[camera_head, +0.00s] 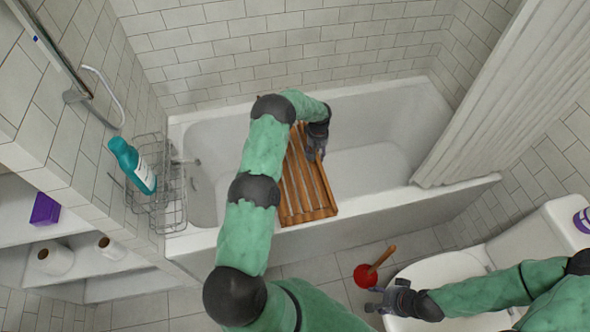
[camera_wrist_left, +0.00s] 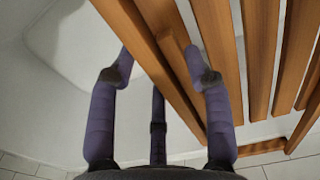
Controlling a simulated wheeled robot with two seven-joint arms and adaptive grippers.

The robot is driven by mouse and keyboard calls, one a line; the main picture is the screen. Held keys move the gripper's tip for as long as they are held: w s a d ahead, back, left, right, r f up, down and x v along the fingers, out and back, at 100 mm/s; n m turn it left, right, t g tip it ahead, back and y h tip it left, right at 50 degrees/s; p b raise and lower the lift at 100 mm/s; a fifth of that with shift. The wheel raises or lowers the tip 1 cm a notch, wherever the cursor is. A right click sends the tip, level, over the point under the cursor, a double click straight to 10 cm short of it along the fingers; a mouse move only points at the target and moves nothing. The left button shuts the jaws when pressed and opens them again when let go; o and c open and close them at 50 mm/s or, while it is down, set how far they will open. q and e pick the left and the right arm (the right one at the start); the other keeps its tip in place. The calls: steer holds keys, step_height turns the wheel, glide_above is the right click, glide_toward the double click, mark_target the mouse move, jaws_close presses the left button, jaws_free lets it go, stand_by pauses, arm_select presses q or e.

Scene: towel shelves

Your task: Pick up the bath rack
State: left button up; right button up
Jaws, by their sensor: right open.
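The bath rack (camera_head: 305,185) is a brown wooden slatted rack lying at a slant across the bathtub, its near end over the front rim. My left gripper (camera_head: 318,147) is at the rack's right side, with the forearm crossing above the rack's far part. In the left wrist view the purple fingers of my left gripper (camera_wrist_left: 158,62) are among the slats of the rack (camera_wrist_left: 258,60), apart from each other, with a slat passing between them. Whether they press on it is unclear. My right gripper (camera_head: 384,300) is open and empty near the toilet.
The white bathtub (camera_head: 470,187) stands along the tiled wall. A wire basket (camera_head: 168,205) with a teal bottle (camera_head: 133,165) hangs at left. A red plunger (camera_head: 367,275) stands on the floor beside the toilet (camera_head: 440,270). A curtain (camera_head: 490,100) hangs at right.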

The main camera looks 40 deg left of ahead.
arm_select(q)
jaws_close()
steer(key=shift+r, duration=0.1)
steer(key=shift+r, duration=0.2)
step_height(320, 180, up, 4)
steer(key=shift+s+d+f+p, duration=0.15)
steer(key=shift+f+p, duration=0.1)
steer(key=shift+p, duration=0.55)
steer(key=s+d+r+p, duration=0.2)
steer(key=s+d+r, duration=0.1)
steer(key=s, duration=0.3)
steer(key=s+d+r+p, duration=0.2)
steer(key=s+d+r, duration=0.1)
steer(key=s+r, duration=0.2)
steer(key=shift+s+d+r+p, duration=0.3)
steer(key=shift+s+r, duration=0.1)
steer(key=shift+r, duration=0.1)
